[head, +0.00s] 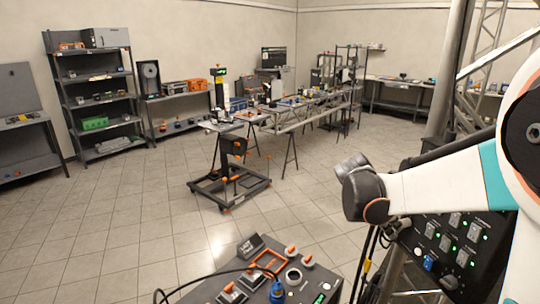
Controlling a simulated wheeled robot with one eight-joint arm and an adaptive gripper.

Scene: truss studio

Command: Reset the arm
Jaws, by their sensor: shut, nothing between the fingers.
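My arm (440,185) reaches in from the right edge in the head view, with white links, teal bands and dark joints. Its leftmost visible part is a dark grey rounded joint with an orange band, held above the floor in front of a dark control panel. The fingers of my gripper do not show in this view. No object is seen held by the arm.
A dark panel (447,235) with green lights is close behind my arm. A workbench (210,290) with devices and cables stands at the bottom. A wheeled stand (228,190) is mid-floor. Shelves (97,105) line the left wall. Open tiled floor (110,235) lies left.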

